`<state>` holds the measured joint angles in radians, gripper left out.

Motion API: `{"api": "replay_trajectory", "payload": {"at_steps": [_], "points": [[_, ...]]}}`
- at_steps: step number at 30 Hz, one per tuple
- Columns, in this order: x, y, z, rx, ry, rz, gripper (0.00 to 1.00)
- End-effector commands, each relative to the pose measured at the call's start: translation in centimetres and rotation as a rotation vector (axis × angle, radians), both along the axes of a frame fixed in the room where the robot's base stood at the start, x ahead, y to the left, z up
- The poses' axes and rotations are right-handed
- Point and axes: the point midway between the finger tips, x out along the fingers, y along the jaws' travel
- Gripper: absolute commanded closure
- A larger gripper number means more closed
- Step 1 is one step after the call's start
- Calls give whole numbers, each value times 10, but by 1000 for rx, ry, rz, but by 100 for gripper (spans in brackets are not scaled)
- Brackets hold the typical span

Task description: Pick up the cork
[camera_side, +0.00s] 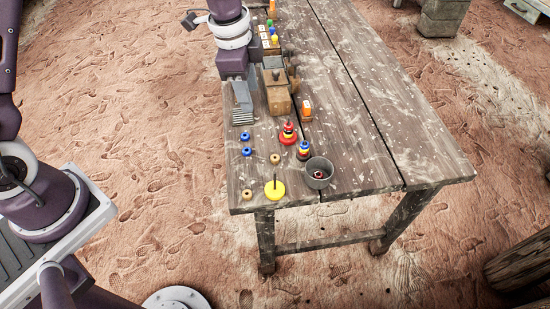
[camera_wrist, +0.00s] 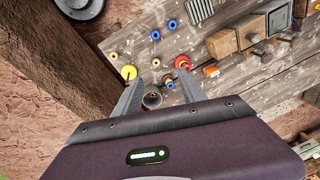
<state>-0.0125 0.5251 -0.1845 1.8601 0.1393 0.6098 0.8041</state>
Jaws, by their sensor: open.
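I cannot make out a thing that is clearly the cork. Two small tan round pieces, perhaps rings, lie on the table (camera_side: 355,135): one near the middle (camera_side: 275,159) and one by the front left corner (camera_side: 247,195). They also show in the wrist view, one at the upper left (camera_wrist: 113,55) and one near the centre (camera_wrist: 156,62). A dark grey cup (camera_side: 319,173) stands near the front edge with something small and reddish inside. My gripper (camera_wrist: 160,78) is open and apparently empty, above the table's front end.
Two blue rings (camera_side: 246,138) lie at the left edge. A yellow disc with a peg (camera_side: 275,190) is at the front. A red ring stack (camera_side: 288,134) and a smaller mixed stack (camera_side: 304,151) stand near the cup. A brown wooden block (camera_side: 279,97) stands behind. The table's right side is clear.

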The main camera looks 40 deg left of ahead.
Motion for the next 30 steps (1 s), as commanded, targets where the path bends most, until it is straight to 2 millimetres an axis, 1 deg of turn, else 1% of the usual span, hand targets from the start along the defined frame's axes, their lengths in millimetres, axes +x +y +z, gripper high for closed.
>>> {"api": "replay_trajectory", "payload": {"at_steps": [1, 2, 3, 6, 7, 9, 14, 21, 24, 29, 30], "points": [[11, -9, -38, -9, 40, -81, 52], [17, -14, -57, -15, 54, -128, 52], [22, -19, -80, -25, 70, -184, 52], [28, -30, -122, -45, 93, -282, 52], [28, -32, -130, -49, 98, -299, 52], [29, -35, -142, -54, 103, -324, 52], [29, -37, -164, -55, 106, -333, 52], [33, -41, -207, -54, 107, -329, 52], [33, -41, -214, -54, 105, -330, 52], [34, -41, -214, -54, 105, -329, 52], [34, -41, -214, -54, 105, -329, 56]]}}
